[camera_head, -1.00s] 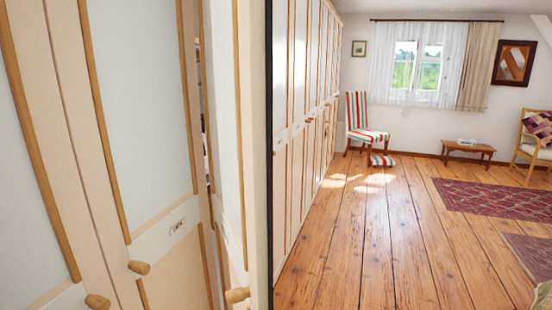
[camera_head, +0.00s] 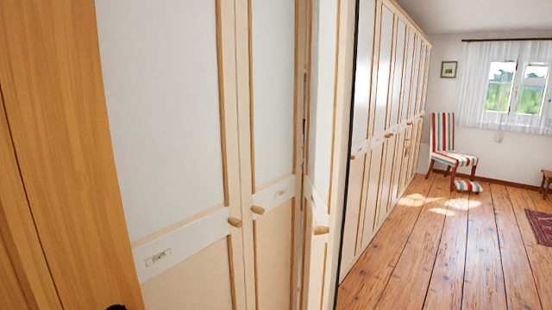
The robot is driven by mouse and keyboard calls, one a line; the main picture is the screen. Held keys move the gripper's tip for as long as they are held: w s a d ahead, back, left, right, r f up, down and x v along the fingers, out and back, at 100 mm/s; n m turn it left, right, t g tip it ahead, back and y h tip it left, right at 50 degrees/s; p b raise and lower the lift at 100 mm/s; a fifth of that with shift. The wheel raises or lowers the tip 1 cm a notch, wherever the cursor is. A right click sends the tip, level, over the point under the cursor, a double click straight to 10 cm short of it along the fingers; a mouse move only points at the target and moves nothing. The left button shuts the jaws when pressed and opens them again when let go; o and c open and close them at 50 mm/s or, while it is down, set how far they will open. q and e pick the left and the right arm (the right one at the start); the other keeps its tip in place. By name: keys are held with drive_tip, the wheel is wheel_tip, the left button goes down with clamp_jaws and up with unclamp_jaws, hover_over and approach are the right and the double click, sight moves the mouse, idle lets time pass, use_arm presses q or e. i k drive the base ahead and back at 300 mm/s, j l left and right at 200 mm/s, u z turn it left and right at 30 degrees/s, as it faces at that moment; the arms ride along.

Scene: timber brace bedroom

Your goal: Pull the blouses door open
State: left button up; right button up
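A row of cream wardrobe doors with wooden trim fills the left and middle of the head view. The nearest door (camera_head: 175,100) has a small label (camera_head: 158,257) and a round wooden knob (camera_head: 235,222) at its right edge. The door beside it (camera_head: 273,90) has a label (camera_head: 280,192) and a knob (camera_head: 258,210) at its left edge. A third door (camera_head: 322,120), with a knob (camera_head: 320,230), stands ajar, with a narrow dark gap at its left. The label words are too small to read, so I cannot tell which is the blouses door. Neither gripper shows.
A brown wooden panel (camera_head: 65,130) stands close at the left. More wardrobe doors (camera_head: 385,120) run to the back. A striped chair (camera_head: 447,145) stands at the far wall near the window (camera_head: 512,87).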

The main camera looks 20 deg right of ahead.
sight(368, 9)
drive_tip(key=i+l+u, duration=0.2)
drive_tip(key=l+u, duration=0.15)
drive_tip(key=i+l+u, duration=0.1)
drive_tip(key=l+u, duration=0.2)
drive_tip(key=l, duration=0.2)
drive_tip(key=i+l+u, duration=0.1)
drive_tip(key=l+u, duration=0.25)
drive_tip(key=l, duration=0.1)
